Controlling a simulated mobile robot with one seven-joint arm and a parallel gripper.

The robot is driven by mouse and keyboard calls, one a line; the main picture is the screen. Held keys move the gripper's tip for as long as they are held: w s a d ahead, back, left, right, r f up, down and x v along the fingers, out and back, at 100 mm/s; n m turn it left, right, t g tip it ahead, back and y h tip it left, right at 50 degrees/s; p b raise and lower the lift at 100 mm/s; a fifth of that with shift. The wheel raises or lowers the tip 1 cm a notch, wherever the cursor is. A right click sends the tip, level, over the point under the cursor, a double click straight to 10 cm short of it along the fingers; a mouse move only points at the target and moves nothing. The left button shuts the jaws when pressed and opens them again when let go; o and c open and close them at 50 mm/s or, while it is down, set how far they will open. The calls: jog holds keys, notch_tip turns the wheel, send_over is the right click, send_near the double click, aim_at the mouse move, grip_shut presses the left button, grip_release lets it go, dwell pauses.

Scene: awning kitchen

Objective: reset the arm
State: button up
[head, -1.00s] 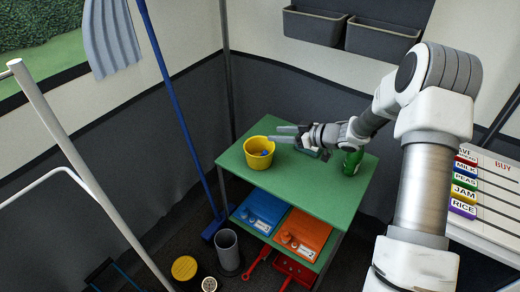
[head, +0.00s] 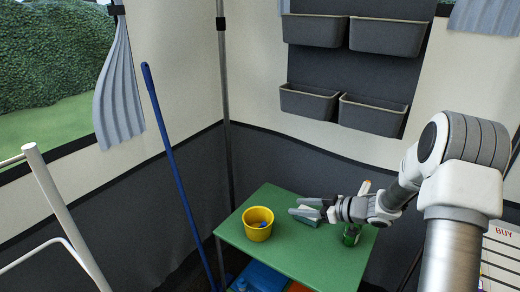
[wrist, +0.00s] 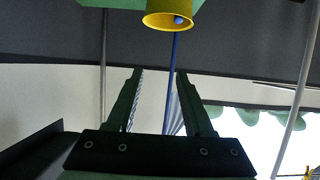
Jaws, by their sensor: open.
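My gripper (head: 302,209) is open and empty over the green table, to the right of the yellow bucket. In the wrist view its two fingers (wrist: 160,90) stand apart with nothing between them. The yellow bucket (head: 258,230) stands on the table top with a small blue item inside; in the wrist view the bucket (wrist: 165,22) shows at the top edge. My arm reaches in from the right side of the head view.
A blue-handled pole (head: 178,175) stands left of the table. Grey wall bins (head: 372,114) hang behind. A white rail (head: 60,200) is at the left.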

jog(key=w+d+r+m+t+h, duration=0.2)
jog(key=w+d+r+t+h, duration=0.15)
jog(key=r+h, duration=0.45)
jog(key=s+d+r+m+h, duration=0.45)
jog(key=s+r, duration=0.25)
jog(key=r, duration=0.5)
jog(key=s+a+m+g+y+p, duration=0.1)
jog(key=s+a+m+g, duration=0.15)
jog(key=s, duration=1.25)
jog(key=s+a+m+g, duration=0.2)
jog(key=s+a+g, duration=0.15)
jog(key=s, duration=1.15)
notch_tip(320, 180, up, 15)
jog(key=p, duration=1.4)
jog(key=shift+w+r+t+p, duration=0.2)
jog(key=shift+w+t+p, duration=0.1)
jog(key=shift+t+p, duration=0.05)
jog(key=shift+a, duration=0.15)
